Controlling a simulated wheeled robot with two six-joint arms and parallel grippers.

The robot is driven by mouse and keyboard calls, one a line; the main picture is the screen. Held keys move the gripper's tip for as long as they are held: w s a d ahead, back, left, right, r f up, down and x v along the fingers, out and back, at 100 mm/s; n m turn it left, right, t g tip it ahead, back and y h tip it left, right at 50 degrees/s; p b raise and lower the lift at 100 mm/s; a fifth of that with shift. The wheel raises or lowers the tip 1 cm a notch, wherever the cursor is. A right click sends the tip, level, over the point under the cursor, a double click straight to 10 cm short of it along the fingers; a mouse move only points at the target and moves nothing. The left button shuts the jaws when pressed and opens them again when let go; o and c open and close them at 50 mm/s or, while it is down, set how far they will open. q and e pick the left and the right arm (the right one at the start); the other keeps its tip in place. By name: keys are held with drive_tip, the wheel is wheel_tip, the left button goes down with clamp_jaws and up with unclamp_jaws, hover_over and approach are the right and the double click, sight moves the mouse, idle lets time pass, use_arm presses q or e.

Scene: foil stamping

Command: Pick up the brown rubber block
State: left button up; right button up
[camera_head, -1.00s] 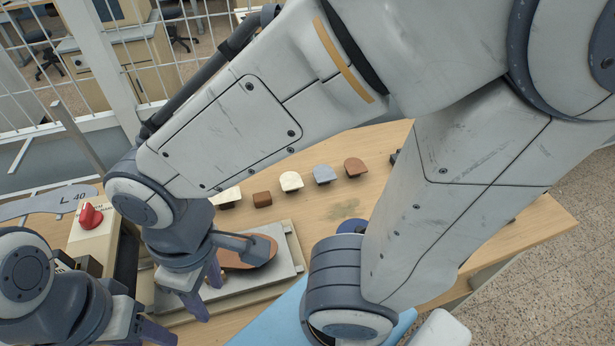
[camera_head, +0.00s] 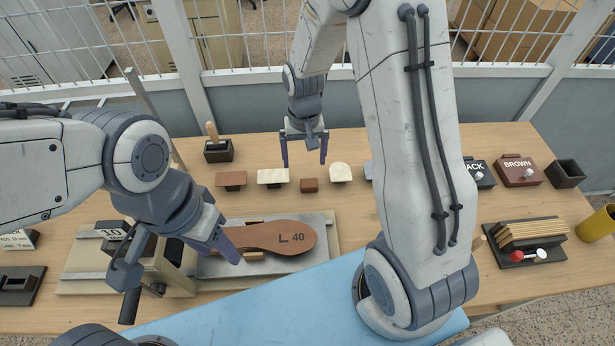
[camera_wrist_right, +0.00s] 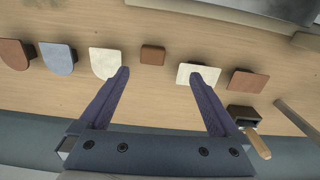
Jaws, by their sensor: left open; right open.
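The brown rubber block (camera_head: 309,185) is a small brown piece in the row of samples at the back of the table. It also shows in the right wrist view (camera_wrist_right: 153,55), between and beyond my fingertips. My right gripper (camera_head: 304,163) is open and empty, above and behind the row, with its fingers pointing down. In the right wrist view its fingers (camera_wrist_right: 155,72) straddle the line to the block without touching it. My left gripper (camera_head: 185,262) is open at the front left, over the stamping fixture by the sole plate.
A cream piece (camera_head: 273,177) and a cream rounded tab (camera_head: 341,173) flank the block. A brown piece (camera_head: 231,180) and a dark box with a wooden handle (camera_head: 218,150) stand further left. The brown sole marked L 40 (camera_head: 270,238) lies in front. My right arm hides part of the row's right side.

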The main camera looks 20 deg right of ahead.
drive_tip(key=p, duration=0.1)
hover_over(309, 184)
wheel_tip(309, 184, down, 6)
drive_tip(key=shift+w+f, duration=0.1)
drive_tip(key=shift+f+p, duration=0.4)
drive_tip(key=shift+p, duration=0.15)
wheel_tip(309, 184, down, 4)
drive_tip(key=shift+p, duration=0.9)
drive_tip(key=shift+f, duration=0.2)
drive_tip(key=c, duration=1.4)
drive_tip(key=shift+c, duration=0.2)
drive_tip(key=shift+r, duration=0.15)
